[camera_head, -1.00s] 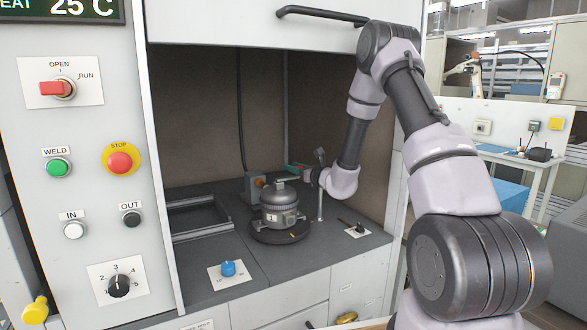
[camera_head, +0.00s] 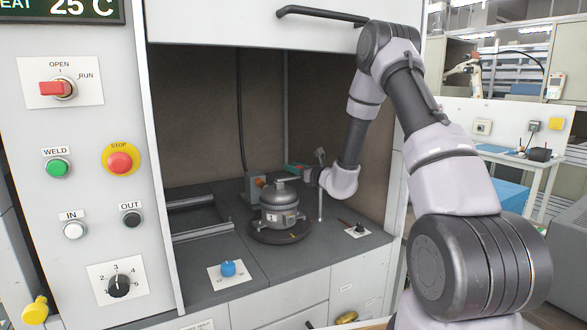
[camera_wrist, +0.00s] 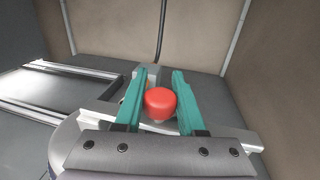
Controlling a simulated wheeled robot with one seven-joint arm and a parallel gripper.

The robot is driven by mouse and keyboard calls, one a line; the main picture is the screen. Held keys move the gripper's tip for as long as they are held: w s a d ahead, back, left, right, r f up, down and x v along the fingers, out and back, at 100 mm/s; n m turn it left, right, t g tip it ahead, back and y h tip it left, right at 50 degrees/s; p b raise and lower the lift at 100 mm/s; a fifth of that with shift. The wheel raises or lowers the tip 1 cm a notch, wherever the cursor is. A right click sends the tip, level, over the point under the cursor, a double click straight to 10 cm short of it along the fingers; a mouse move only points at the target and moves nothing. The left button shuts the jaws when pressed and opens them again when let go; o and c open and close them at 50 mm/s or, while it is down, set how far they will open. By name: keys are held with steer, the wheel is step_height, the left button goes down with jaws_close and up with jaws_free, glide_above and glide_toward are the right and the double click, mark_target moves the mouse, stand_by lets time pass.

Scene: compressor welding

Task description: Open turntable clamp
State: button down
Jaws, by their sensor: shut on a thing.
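A grey compressor (camera_head: 279,218) stands upright on the dark round turntable (camera_head: 280,238) inside the booth. My gripper (camera_head: 292,167) is behind and above it, reaching in from the right; its teal fingers are small in the head view. In the wrist view my gripper (camera_wrist: 158,100) has a finger on each side of a red knob (camera_wrist: 160,102), which I take to be the clamp handle's end, and is shut on it. The rest of the clamp is hidden behind the knob, fingers and compressor.
A grey box with an orange part (camera_head: 258,184) stands behind the compressor. A metal-railed frame (camera_head: 200,234) lies to the left. A thin upright post (camera_head: 320,200) stands close to my wrist. A blue knob (camera_head: 228,268) and a small black lever (camera_head: 358,229) sit on the front counter.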

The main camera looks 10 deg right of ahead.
stand_by(0.4)
steer(key=s+d+n+g+y, duration=0.3)
steer(key=s+n+g+y, duration=0.4)
steer(key=n+g+y, duration=0.1)
steer(key=shift+d+n+g+y, duration=0.3)
steer(key=shift+n+g, duration=0.2)
steer(key=shift+g, duration=0.9)
steer(key=c, duration=0.5)
jaws_free()
step_height(320, 180, up, 10)
